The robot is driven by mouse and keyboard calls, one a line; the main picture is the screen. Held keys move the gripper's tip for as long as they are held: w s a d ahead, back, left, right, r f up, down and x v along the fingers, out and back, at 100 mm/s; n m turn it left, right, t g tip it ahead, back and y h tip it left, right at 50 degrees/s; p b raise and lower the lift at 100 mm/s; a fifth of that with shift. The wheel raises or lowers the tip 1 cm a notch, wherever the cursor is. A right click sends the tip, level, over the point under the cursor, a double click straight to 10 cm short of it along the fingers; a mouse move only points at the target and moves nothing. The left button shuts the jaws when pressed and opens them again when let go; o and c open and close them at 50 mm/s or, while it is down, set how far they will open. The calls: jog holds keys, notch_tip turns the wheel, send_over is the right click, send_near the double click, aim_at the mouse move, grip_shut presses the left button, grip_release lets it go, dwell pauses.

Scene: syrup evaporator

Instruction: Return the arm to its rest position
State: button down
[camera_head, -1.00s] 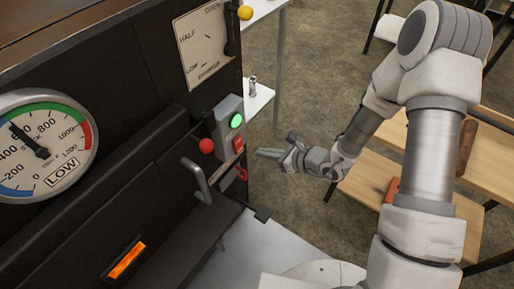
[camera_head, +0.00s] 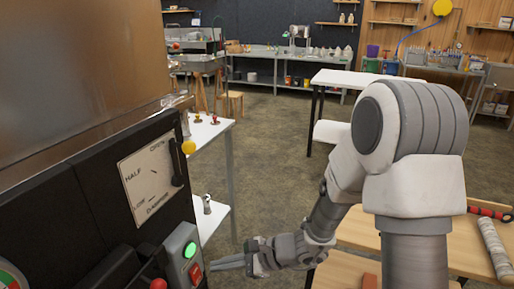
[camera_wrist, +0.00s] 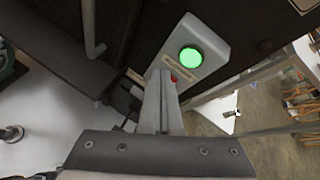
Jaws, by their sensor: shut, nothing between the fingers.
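My gripper (camera_head: 228,264) is shut and empty at the end of my arm, at the bottom of the head view. Its fingers point left toward a grey switch box (camera_head: 184,258) with a lit green button (camera_head: 190,250) on the dark evaporator. In the wrist view my shut fingers (camera_wrist: 161,95) show below the lit green button (camera_wrist: 190,58), and the fingertips cover part of the box's lower face, where some red shows. I cannot tell whether they touch it. My arm stands bent on the right of the head view.
The dark evaporator (camera_head: 75,215) with a damper plate (camera_head: 148,182) and yellow knob fills the left. A white table (camera_head: 208,140) stands behind it. A wooden bench (camera_head: 440,245) with a red-handled tool is at right. The floor (camera_head: 275,150) between is open.

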jog(key=s+d+r+n+t+h, duration=0.2)
jog(key=s+d+r+n+h, duration=0.5)
jog(key=d+r, duration=0.35)
jog(key=s+d+r+n+t+h, duration=0.1)
jog(key=s+d+r+n+h, duration=0.4)
jog(key=s+d+r+n, duration=0.55)
notch_tip(320, 180, up, 14)
jog(key=w+d+m+p, duration=0.1)
jog(key=w+m+p, duration=0.1)
jog(key=p, duration=1.4)
jog(key=shift+w+d+r, duration=0.25)
jog(key=shift+w+d, duration=0.05)
jog(key=shift+w, duration=0.15)
